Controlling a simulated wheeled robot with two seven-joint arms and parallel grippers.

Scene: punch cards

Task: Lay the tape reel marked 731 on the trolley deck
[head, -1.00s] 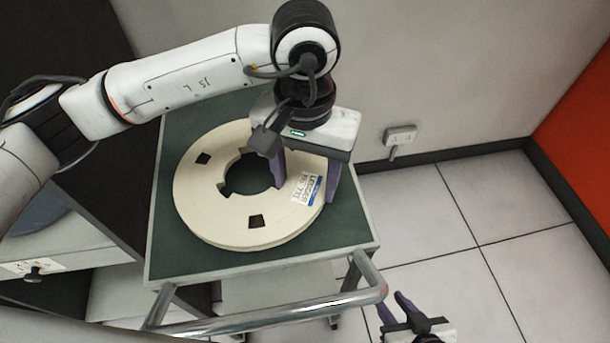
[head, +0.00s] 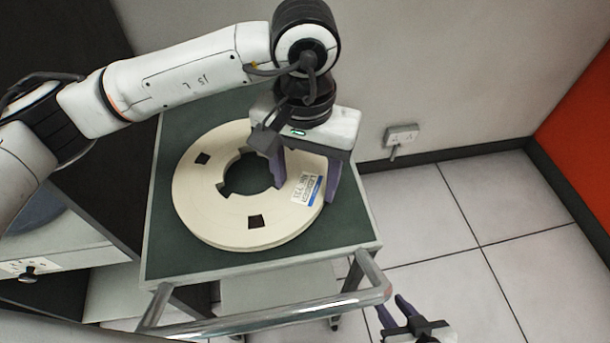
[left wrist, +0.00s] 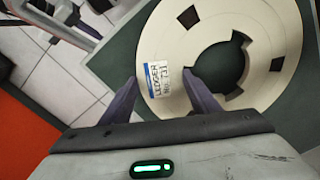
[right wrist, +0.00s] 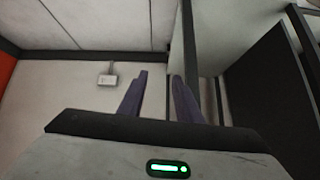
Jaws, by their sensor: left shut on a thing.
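The tape reel (head: 205,212) is a large cream ring with square holes and a label reading LEDGER and what looks like 731. It lies flat over the trolley's dark green deck (head: 162,262), within its edges; I cannot tell whether it rests fully on it. My left gripper (head: 305,190) is shut on the reel's right side, one finger in the centre hole, the other outside the rim. The reel (left wrist: 215,25) and left gripper (left wrist: 160,78) also show in the left wrist view. My right gripper (head: 393,308) is open and empty, right of the trolley handle.
The trolley's metal handle (head: 270,316) runs along its near side. A dark cabinet (head: 115,190) stands close on the left. A wall with a socket (head: 402,135) is behind. Tiled floor (head: 460,240) is free on the right.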

